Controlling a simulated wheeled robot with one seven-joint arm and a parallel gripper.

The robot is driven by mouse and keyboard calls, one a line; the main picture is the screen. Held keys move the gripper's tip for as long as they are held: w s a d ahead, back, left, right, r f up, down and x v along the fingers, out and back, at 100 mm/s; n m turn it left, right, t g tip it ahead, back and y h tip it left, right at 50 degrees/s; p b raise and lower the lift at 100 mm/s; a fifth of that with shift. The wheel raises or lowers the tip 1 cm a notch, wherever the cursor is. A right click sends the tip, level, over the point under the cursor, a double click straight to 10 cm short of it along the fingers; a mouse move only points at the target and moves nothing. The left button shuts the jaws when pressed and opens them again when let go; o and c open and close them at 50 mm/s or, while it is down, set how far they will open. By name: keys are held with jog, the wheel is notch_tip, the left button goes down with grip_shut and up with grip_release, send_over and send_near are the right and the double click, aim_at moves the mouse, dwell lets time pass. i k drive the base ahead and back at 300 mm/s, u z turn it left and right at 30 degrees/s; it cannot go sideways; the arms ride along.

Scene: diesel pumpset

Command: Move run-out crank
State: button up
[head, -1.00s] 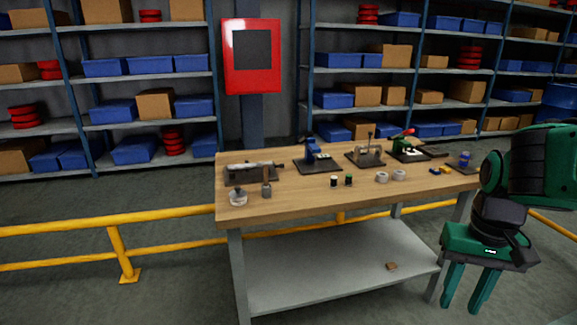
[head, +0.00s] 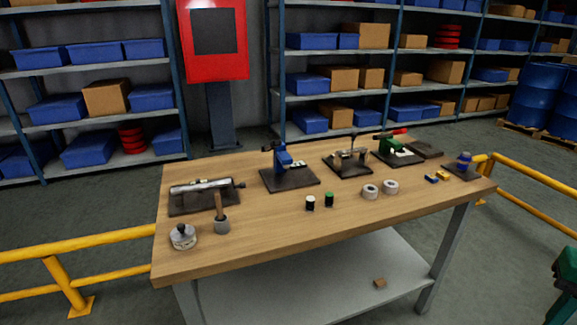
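No part is labelled as the run-out crank, and the details are too small to single it out. One candidate is the fixture with a horizontal silver shaft (head: 203,186) on a dark plate at the left of the wooden bench. Another is the grey fixture with an upright post (head: 350,157) on a dark plate near the back middle. Both stand on the bench, with nothing holding them. My gripper's fingers are out of view; only a green piece of my arm shows at the lower right edge, well right of the bench.
The front middle top is clear.

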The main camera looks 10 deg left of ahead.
aim_at(204, 186)
jog(key=u, duration=0.05)
jog(key=i, duration=0.65)
jog(key=u, duration=0.75)
jog(key=i, duration=0.8)
jog(key=u, duration=0.05)
